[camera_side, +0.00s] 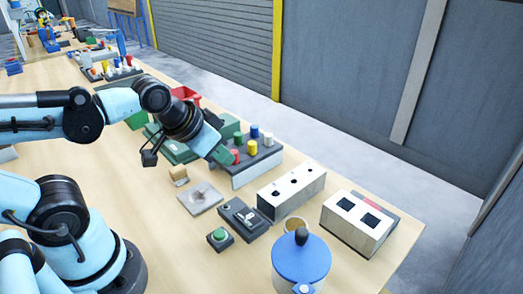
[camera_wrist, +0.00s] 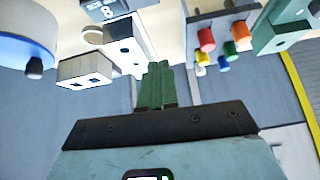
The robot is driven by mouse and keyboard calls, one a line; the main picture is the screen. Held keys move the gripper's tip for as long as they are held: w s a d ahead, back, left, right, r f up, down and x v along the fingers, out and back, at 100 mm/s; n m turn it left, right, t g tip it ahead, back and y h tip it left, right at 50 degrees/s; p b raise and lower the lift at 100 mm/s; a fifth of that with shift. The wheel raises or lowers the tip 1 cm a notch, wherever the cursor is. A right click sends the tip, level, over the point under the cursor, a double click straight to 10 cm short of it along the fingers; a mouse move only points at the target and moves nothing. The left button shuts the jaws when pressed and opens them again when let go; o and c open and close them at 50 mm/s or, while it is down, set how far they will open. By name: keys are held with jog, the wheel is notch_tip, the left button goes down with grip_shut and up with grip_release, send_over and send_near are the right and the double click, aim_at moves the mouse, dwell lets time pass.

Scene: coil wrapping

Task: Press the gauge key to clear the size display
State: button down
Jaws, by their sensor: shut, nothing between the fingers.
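My gripper (camera_side: 225,157) has green fingers, closed together and empty. In the side view they point down to the right, and their tips overlap the left end of the rack of coloured pegs; I cannot tell whether they touch it. The fingers also show in the wrist view (camera_wrist: 155,86). A dark block with a round green button (camera_side: 219,236) stands on the table, below and apart from my gripper. Beside it is a dark device with a pale part on top (camera_side: 243,215).
The peg rack (camera_side: 257,170) holds several coloured pegs. A white block with round holes (camera_side: 291,190), a white box with two dark windows (camera_side: 358,222) and a blue-lidded pot (camera_side: 301,262) stand right of the dark devices. A grey plate (camera_side: 200,198) lies left of them.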

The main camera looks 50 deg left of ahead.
jog(key=m, duration=0.1)
notch_tip(320, 180, up, 3)
jog(key=m+g, duration=0.6)
jog(key=m, duration=1)
send_over(219, 234)
jog(key=shift+s+r, duration=0.2)
jog(key=shift+s, duration=0.2)
jog(key=shift+f, duration=0.1)
jog(key=shift+w+a+f, duration=0.1)
jog(key=shift+w+f, duration=0.1)
jog(key=shift+f, duration=3.25)
jog(key=shift+w+f, duration=0.15)
jog(key=shift+f, duration=3.3)
jog(key=shift+f, duration=0.1)
jog(key=shift+f, duration=0.85)
